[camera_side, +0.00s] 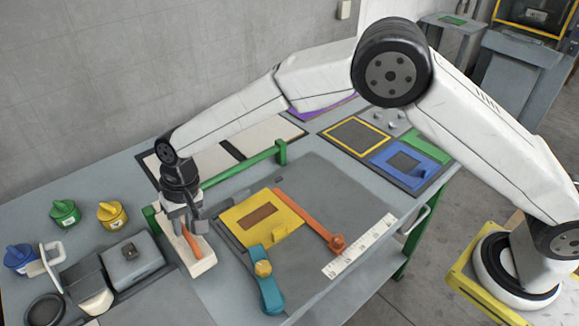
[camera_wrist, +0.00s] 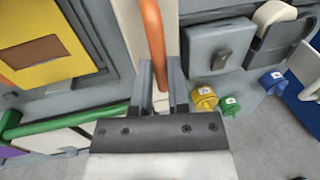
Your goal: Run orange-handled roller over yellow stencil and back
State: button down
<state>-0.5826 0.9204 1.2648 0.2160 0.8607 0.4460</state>
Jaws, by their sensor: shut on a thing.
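The orange handle (camera_side: 190,243) of the roller is between the fingers of my gripper (camera_side: 187,226), which is shut on it. In the wrist view the handle (camera_wrist: 153,38) runs up from between my fingertips (camera_wrist: 161,88). The handle is over a long cream tray or block (camera_side: 203,266); I cannot tell if it touches it. The roller's head is not clearly visible. The yellow stencil (camera_side: 285,219), with a brown rectangular window, lies flat to the right of my gripper. In the wrist view the stencil (camera_wrist: 75,48) is at upper left, apart from the handle.
An orange bar (camera_side: 305,220) runs along the stencil's right side, and a teal lever (camera_side: 268,288) is at its front. A green rail (camera_side: 235,168) stands behind. Grey box (camera_side: 132,260) and green (camera_side: 64,213), yellow (camera_side: 112,215) and blue (camera_side: 20,260) pots are left.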

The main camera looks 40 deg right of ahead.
jog(key=shift+a+r, duration=0.1)
jog(key=shift+a, duration=0.25)
jog(key=c, duration=0.6)
grip_release()
jog(key=shift+d, duration=0.1)
jog(key=shift+r, duration=0.15)
jog(key=shift+d+r, duration=0.25)
jog(key=shift+r, duration=0.95)
jog(key=shift+d+r, duration=0.25)
jog(key=shift+r, duration=0.95)
jog(key=shift+d+r, duration=0.25)
jog(key=shift+r, duration=0.95)
jog(key=shift+d, duration=0.1)
